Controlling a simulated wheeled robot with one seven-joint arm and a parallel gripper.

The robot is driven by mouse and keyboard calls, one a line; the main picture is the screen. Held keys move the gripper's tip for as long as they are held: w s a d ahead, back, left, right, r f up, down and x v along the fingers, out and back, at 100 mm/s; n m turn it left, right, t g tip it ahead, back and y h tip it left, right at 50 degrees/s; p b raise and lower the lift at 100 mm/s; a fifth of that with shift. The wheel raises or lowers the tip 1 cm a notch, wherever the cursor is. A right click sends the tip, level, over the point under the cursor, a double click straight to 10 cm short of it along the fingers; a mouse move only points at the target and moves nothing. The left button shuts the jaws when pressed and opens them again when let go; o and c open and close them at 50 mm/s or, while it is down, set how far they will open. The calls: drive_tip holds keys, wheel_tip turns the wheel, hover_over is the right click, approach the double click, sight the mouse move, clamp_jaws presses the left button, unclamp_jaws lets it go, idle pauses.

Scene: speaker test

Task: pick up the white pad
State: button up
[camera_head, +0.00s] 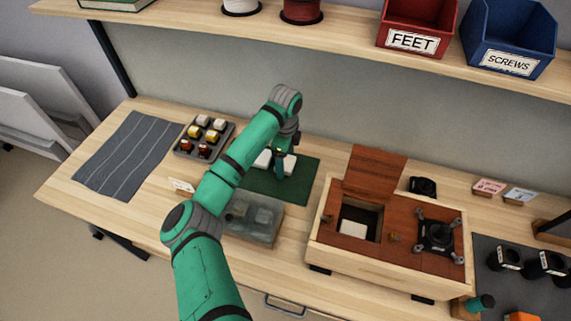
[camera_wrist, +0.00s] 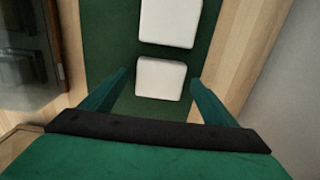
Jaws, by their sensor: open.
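Two white pads lie on a dark green mat (camera_head: 290,190), one behind the other in the wrist view: the nearer pad (camera_wrist: 160,79) and the farther pad (camera_wrist: 170,22). In the head view a white pad (camera_head: 262,159) shows left of my gripper (camera_head: 280,170), with more white partly hidden behind it. My gripper also shows in the wrist view (camera_wrist: 158,78). It is open, with its fingers on either side of the nearer pad. Contact and height cannot be told. Another white piece (camera_head: 354,229) lies inside the opening of a wooden box (camera_head: 330,245).
A clear-lidded container (camera_head: 252,220) stands in front of the mat. A tray of small coloured blocks (camera_head: 181,152) and a grey striped cloth (camera_head: 125,155) lie to the left. The wooden box is to the right. A shelf (camera_head: 330,42) with bins overhangs the back.

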sight(286, 162)
drive_tip(key=shift+f, duration=0.15)
drive_tip(key=c, duration=1.1)
drive_tip(key=shift+r, duration=0.6)
wheel_tip(286, 162, up, 2)
drive_tip(key=shift+r, duration=0.1)
drive_tip(key=s+a+r, duration=0.4)
drive_tip(key=s+r, duration=0.5)
drive_tip(key=s, duration=0.4)
drive_tip(key=shift+s+r, duration=0.15)
drive_tip(key=shift+r, duration=0.2)
